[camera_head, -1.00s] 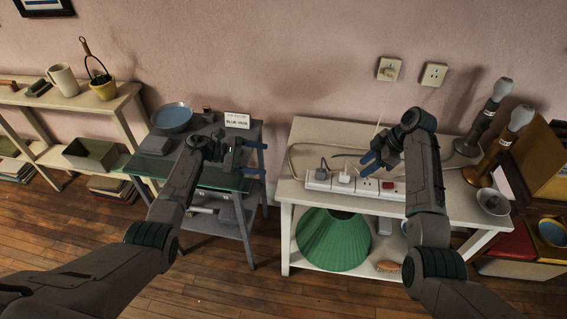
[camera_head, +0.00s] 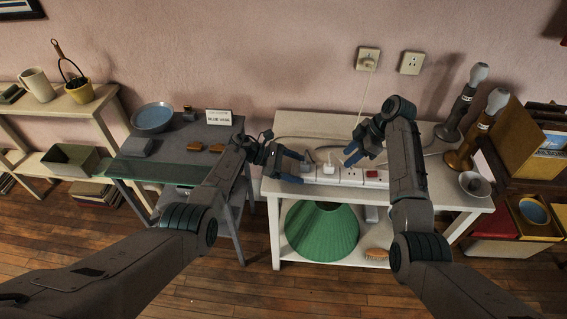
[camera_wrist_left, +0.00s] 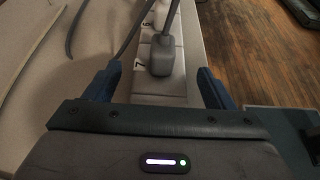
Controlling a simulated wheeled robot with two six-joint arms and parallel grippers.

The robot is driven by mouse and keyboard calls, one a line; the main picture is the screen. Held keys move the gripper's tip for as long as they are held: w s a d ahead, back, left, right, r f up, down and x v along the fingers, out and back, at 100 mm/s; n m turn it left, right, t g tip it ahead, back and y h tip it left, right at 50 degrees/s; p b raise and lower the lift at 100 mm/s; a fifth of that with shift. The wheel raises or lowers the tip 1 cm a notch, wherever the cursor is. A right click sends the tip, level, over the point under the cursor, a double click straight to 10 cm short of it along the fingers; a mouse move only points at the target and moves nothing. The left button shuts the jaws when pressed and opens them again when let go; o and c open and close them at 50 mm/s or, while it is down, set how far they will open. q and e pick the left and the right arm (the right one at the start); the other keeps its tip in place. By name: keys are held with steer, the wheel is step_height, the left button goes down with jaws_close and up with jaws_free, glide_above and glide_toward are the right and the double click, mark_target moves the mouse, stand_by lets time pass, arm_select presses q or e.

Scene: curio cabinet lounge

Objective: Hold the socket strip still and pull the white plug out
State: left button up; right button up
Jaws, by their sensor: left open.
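The white socket strip (camera_head: 349,176) lies along the front of the white table; its left end shows in the left wrist view (camera_wrist_left: 148,88). The white plug (camera_head: 329,169) sits in the strip with its cord rising behind. A grey plug (camera_wrist_left: 161,57) sits in the strip left of it. My left gripper (camera_head: 302,167) is open at the strip's left end, with a blue finger on each side of it in the left wrist view; I cannot tell whether they touch. My right gripper (camera_head: 350,154) appears open and empty, above the strip and just right of the white plug.
A red switch (camera_head: 372,174) is on the strip's right part. Two lamp-like stands (camera_head: 478,130) and a small bowl (camera_head: 475,184) stand at the table's right. A green lampshade (camera_head: 322,230) is on the lower shelf. A grey side table (camera_head: 180,140) stands left.

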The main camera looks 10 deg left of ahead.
mark_target(331, 165)
arm_select(q)
steer(key=shift+d+f, duration=0.25)
steer(key=shift+d, duration=0.25)
steer(key=c, duration=1.5)
arm_select(e)
steer(key=shift+o, duration=0.4)
step_height(331, 165, up, 4)
steer(key=a+h, duration=0.2)
steer(key=a, duration=0.1)
steer(key=shift+d+x, duration=0.25)
steer(key=shift+x, duration=2.25)
steer(key=shift+d+x, duration=0.2)
steer(key=shift+x, duration=2.25)
steer(key=shift+f, duration=0.1)
jaws_close()
